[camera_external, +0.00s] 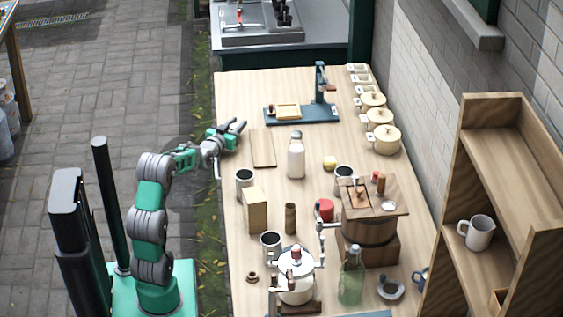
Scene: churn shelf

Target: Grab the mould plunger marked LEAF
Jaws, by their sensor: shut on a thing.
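My gripper (237,128) is above the left edge of the wooden table (228,95), near its far end, left of the flat wooden board. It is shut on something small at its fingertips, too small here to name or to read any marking. No LEAF marking can be read on anything in view. A short brown wooden cylinder (290,218) stands upright mid-table, and a small brown turned piece (252,277) sits near the front left; I cannot tell whether either is a mould plunger.
The flat board (263,148) and a white bottle (296,157) are right of my gripper. A teal press (320,88) stands beyond. Cream lidded pots (386,139) line the right edge. A wooden churn (370,222), glass bottle (351,276) and metal separator (296,278) crowd the front.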

